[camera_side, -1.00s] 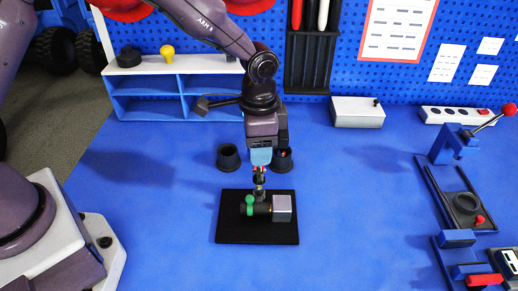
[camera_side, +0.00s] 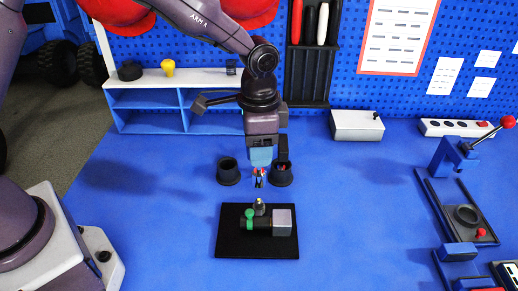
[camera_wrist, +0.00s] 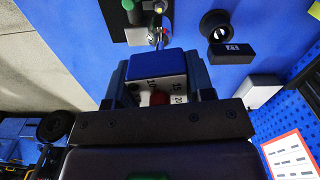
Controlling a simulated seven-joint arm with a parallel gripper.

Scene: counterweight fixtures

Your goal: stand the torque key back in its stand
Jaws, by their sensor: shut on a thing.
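My gripper (camera_side: 261,157) is shut on the torque key, pointing straight down. Between the dark fingers in the wrist view, the key (camera_wrist: 158,64) shows a blue block and white numbered face. Its thin metal tip with red and blue bits (camera_side: 259,178) hangs above the fixture, with a gap below. Two dark round cups stand behind the fixture: the left cup (camera_side: 228,172) looks empty, and the right cup (camera_side: 281,175), partly behind my gripper, has something red at its mouth. A cup with a labelled block (camera_wrist: 232,52) shows in the wrist view; I cannot tell which cup is the key's stand.
The fixture, with a green knob (camera_side: 249,216), a yellow-topped fitting (camera_side: 259,207) and a grey block (camera_side: 282,222), lies on a black plate (camera_side: 257,250). A white box (camera_side: 357,125) stands behind right. A lever press (camera_side: 455,160) is at far right. The blue table between is clear.

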